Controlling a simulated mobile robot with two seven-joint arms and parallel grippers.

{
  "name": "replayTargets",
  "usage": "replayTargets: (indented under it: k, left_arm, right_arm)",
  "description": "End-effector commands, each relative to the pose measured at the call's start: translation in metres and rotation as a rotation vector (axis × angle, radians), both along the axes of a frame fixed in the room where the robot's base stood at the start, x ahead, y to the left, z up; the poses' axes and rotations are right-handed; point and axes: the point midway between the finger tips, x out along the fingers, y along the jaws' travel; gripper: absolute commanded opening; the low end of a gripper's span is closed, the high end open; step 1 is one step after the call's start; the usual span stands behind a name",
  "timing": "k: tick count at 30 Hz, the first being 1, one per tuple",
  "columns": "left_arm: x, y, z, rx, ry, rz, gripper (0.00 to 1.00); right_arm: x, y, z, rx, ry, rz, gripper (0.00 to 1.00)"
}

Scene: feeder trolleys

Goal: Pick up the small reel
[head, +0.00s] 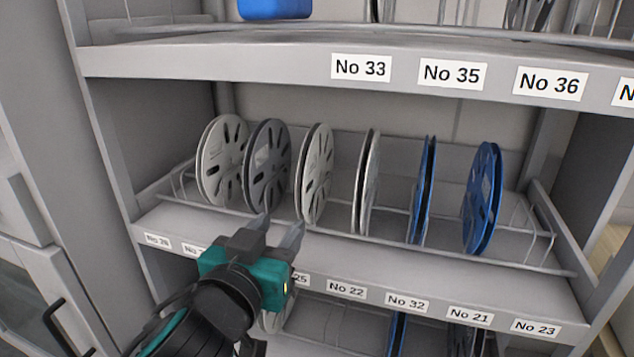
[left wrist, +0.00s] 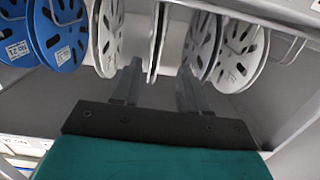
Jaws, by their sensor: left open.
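Several reels stand upright in a wire rack on the middle shelf. From left to right in the head view they are a light grey reel (head: 222,160), a dark grey reel (head: 267,165), a second light grey reel (head: 316,175), a third light grey reel (head: 367,182) and two blue reels (head: 422,190) (head: 483,198). I cannot tell which one is the small reel. My left gripper (head: 278,229) is open and empty in front of the shelf edge. In the left wrist view the second light grey reel (left wrist: 157,40) shows edge-on beyond the gap between the fingers (left wrist: 160,75).
A shelf edge with number labels (head: 362,67) runs above the rack, and the label strip (head: 347,289) runs below it. A blue reel (head: 396,335) shows on the lower shelf. A wall (head: 110,150) bounds the shelf at left. A blue object (head: 274,8) sits on the upper shelf.

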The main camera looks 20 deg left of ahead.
Motion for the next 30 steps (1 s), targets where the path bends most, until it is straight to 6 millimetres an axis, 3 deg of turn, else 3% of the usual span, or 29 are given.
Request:
replayTargets:
  k: [2,6,15,23,30]
  left_arm:
    - [0.003,-0.004,0.013,-0.006,-0.054,-0.015,0.44]
    - [0.017,-0.007,0.020,-0.011,-0.079,-0.022,0.44]
    - [0.068,-0.008,0.018,-0.010,-0.075,-0.021,0.44]
    - [0.088,-0.007,0.017,-0.010,-0.074,-0.021,0.44]
    - [0.121,-0.007,0.015,-0.011,-0.072,-0.021,0.44]
  right_arm:
    - [0.000,0.000,0.000,0.000,-0.001,0.000,0.43]
    - [0.000,0.000,0.002,0.000,-0.002,-0.001,0.43]
    - [0.000,0.000,0.002,0.001,-0.003,-0.004,0.43]
    - [0.000,0.001,0.002,0.006,-0.003,-0.010,0.43]
    - [-0.001,0.000,0.001,0.006,0.001,-0.010,0.43]
